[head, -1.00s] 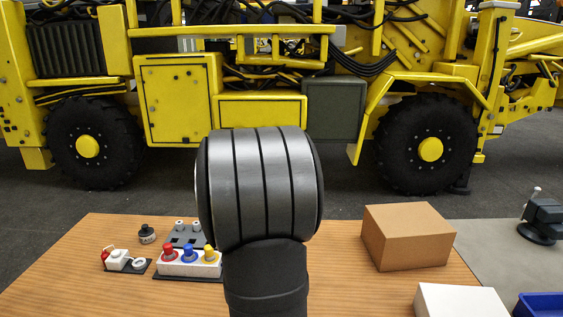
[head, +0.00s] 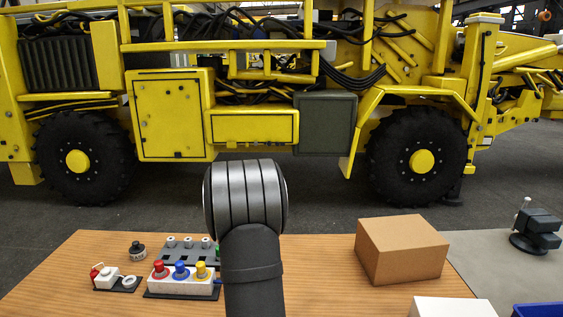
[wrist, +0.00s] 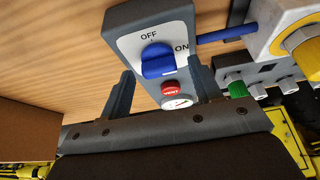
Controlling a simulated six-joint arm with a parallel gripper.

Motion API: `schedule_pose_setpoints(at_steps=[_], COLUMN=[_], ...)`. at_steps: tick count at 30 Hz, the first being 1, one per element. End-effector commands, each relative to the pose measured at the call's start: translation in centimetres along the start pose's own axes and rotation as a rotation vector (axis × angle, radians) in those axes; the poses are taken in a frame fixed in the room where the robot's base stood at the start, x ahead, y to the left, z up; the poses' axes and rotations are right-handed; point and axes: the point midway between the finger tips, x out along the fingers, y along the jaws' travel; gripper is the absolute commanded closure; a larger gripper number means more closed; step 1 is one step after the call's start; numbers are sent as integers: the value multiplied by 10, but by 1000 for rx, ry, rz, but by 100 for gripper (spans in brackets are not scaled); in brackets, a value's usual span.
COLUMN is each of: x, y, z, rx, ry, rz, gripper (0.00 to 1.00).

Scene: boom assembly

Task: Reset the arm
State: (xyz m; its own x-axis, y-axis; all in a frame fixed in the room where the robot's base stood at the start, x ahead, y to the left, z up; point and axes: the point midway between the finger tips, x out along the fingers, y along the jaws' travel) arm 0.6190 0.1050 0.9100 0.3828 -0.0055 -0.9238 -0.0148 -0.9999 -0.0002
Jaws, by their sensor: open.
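My gripper (wrist: 161,78) shows in the wrist view with its two grey fingers apart and nothing held between them. Beyond the fingers is a grey switch box (wrist: 125,22) with a blue knob (wrist: 158,61) on a white OFF/ON plate. A red button (wrist: 171,89) and a small round gauge (wrist: 179,102) show near the fingers. I cannot tell the gap between the fingers and the box. In the head view my arm's rounded dark link hides the gripper and the switch box.
On the wooden table (head: 316,270) stand a white box with red, blue and yellow buttons (head: 180,285), a small red-and-white unit (head: 107,278), a black knob (head: 137,251) and a cardboard box (head: 400,252). A blue tray (head: 540,310) is at right. A yellow machine (head: 170,110) stands behind.

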Motion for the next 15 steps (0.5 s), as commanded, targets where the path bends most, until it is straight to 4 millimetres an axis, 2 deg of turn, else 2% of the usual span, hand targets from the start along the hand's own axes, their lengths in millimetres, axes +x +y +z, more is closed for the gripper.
schedule_pose_setpoints(at_steps=[10, 15], x=[-1, -14], y=[0, 0], z=[0, -1], rx=[0, 0], ry=[0, 2], rz=[0, 0], gripper=[42, 42])
